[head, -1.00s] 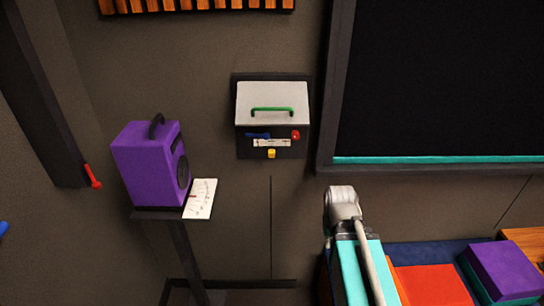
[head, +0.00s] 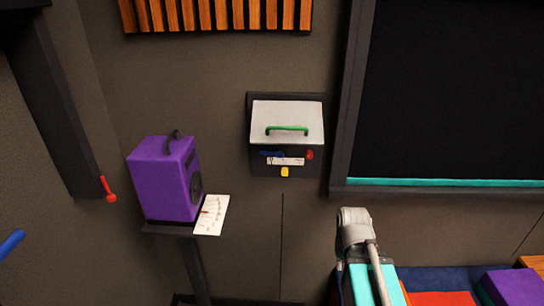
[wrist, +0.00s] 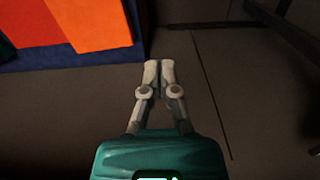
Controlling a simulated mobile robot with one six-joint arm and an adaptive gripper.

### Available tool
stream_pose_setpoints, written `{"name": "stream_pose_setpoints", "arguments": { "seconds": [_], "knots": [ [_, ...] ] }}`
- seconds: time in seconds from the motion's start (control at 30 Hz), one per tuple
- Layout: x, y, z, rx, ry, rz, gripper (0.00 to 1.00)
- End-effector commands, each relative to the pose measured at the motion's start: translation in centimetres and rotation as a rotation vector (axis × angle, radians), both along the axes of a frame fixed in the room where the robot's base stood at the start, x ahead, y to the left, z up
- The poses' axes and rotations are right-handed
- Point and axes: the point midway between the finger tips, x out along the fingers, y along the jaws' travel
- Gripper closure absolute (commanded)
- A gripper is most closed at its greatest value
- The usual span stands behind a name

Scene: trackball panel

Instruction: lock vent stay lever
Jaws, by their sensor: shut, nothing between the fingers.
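A dark box with a pale flap (head: 288,116) and a green handle (head: 287,128) is mounted on the wall in the head view. On its front are a small blue lever (head: 271,154), a red knob (head: 310,154) and a yellow knob (head: 285,172). I cannot tell for certain which is the vent stay lever. A white label with marks sits between the blue and red parts. My gripper (wrist: 159,66) is shut and empty in the wrist view, above bare floor, apart from the box. The box is not in the wrist view.
A purple speaker (head: 165,180) and a white card (head: 212,215) rest on a stand left of the box. A dark framed panel (head: 450,100) is to the right. A red-tipped handle (head: 109,190) hangs at the left. Orange and blue blocks show at the wrist view's upper left.

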Motion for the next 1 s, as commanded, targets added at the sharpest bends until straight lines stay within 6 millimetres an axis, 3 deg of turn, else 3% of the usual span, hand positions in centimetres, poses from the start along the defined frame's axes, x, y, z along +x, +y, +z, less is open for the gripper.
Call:
{"name": "stream_pose_setpoints", "arguments": {
  "seconds": [0.47,0.73,1.0],
  "knots": [
    [0.0,0.0,0.0,0.000,0.000,0.000,1.00],
    [0.7,0.2,0.1,-0.035,-0.003,0.018,0.52],
    [3.8,1.5,0.9,-0.219,-0.025,0.109,0.49]
  ]
}}
